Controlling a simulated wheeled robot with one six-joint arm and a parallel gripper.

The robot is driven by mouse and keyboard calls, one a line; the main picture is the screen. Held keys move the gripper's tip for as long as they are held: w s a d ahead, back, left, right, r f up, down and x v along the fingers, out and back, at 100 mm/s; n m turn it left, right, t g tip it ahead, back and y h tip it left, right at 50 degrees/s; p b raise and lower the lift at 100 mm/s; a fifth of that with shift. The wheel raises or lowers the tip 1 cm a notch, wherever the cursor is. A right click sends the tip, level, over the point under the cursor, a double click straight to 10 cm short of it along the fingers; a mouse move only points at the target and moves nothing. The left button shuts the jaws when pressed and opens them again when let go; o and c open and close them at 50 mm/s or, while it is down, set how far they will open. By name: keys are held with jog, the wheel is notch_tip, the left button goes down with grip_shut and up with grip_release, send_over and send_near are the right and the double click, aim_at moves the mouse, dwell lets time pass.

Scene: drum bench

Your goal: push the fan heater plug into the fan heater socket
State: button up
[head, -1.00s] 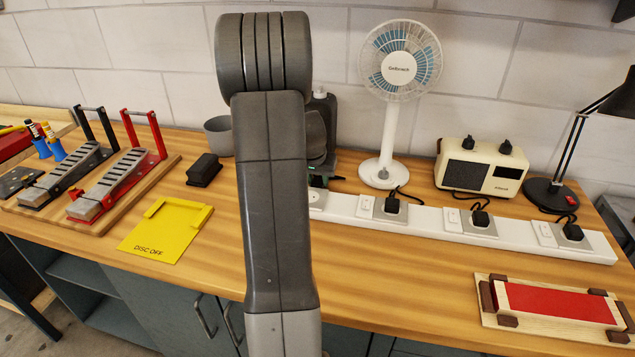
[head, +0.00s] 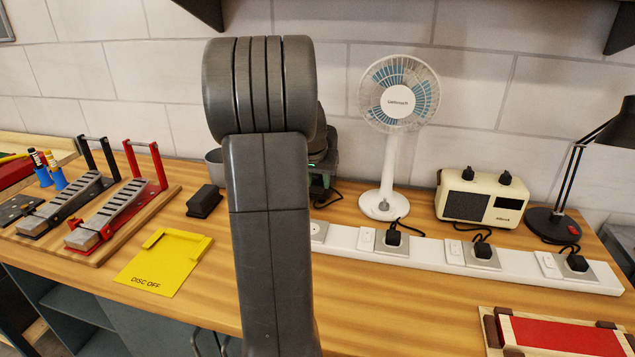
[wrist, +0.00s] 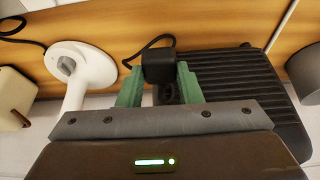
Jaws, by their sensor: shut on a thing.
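My gripper (wrist: 160,88) is shut on a black plug (wrist: 158,66) held between its green fingers in the wrist view. A black cord loops from the plug toward the left. Behind the plug is a dark ribbed body (wrist: 245,75), which looks like the fan heater. In the head view my arm hides most of the gripper and the plug; the cord (head: 328,201) shows on its right. The fan heater socket seems to be the empty outlet (head: 319,231) at the left end of the white power strip (head: 340,237), partly behind my arm. The plug is apart from it.
Black plugs fill the strip's other outlets, including the fan's (head: 394,238). A white fan (head: 390,165), a cream radio (head: 480,198) and a black lamp (head: 550,222) stand behind the strip. A yellow tray (head: 160,262) and pedals (head: 110,205) lie left. Bench between tray and strip is mostly clear.

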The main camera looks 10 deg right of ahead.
jog(key=shift+s, duration=0.1)
jog(key=shift+s+a+f+b, duration=0.15)
jog(key=shift+s+a+b, duration=0.4)
jog(key=shift+s, duration=0.75)
jog(key=shift+s+a+f+b, duration=0.2)
jog(key=shift+s+a+b, duration=0.3)
jog(key=shift+s, duration=0.8)
jog(key=shift+s+a+f+b, duration=0.15)
jog(key=shift+s+a+b, duration=0.35)
jog(key=shift+s, duration=0.8)
jog(key=shift+w+f, duration=0.1)
jog(key=shift+f, duration=0.35)
jog(key=shift+f+b, duration=1.35)
jog(key=shift+f, duration=0.15)
jog(key=shift+f+b, duration=0.55)
jog(key=shift+f, duration=0.25)
jog(key=o, duration=1.1)
jog(key=shift+c, duration=0.2)
jog(key=p+v, duration=0.1)
jog(key=v, duration=1.3)
jog(key=shift+w, duration=0.2)
